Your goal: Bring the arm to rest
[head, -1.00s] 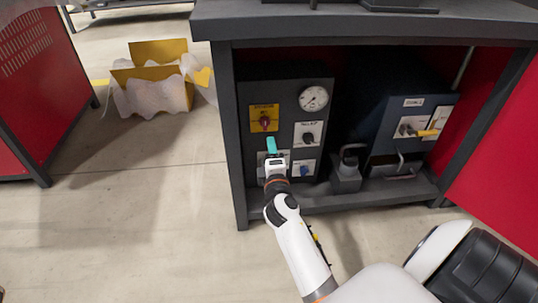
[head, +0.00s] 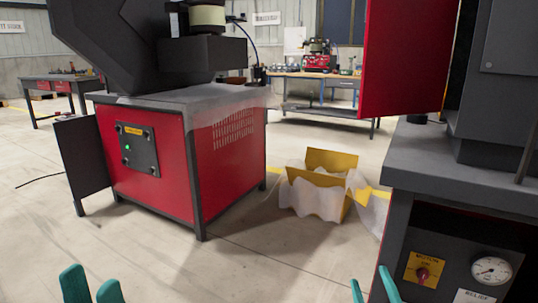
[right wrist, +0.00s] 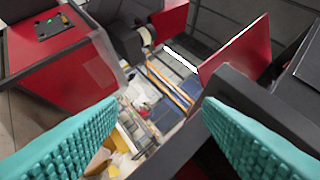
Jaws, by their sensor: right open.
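My left gripper (head: 93,288) shows at the bottom left of the head view, with two teal fingertips standing apart and nothing visible between them. My right gripper (head: 373,287) shows at the bottom, right of centre, also with its teal fingers apart. In the right wrist view the right gripper (right wrist: 159,103) is open and empty, its fingers wide apart. The rest of both arms is below the head picture.
A dark cabinet with a gauge (head: 491,270) and a red knob (head: 423,273) stands close at right, beside the right gripper. A red machine base (head: 228,150) stands at left. A yellow crate (head: 318,190) with a white liner lies between. Open floor (head: 240,270) lies ahead.

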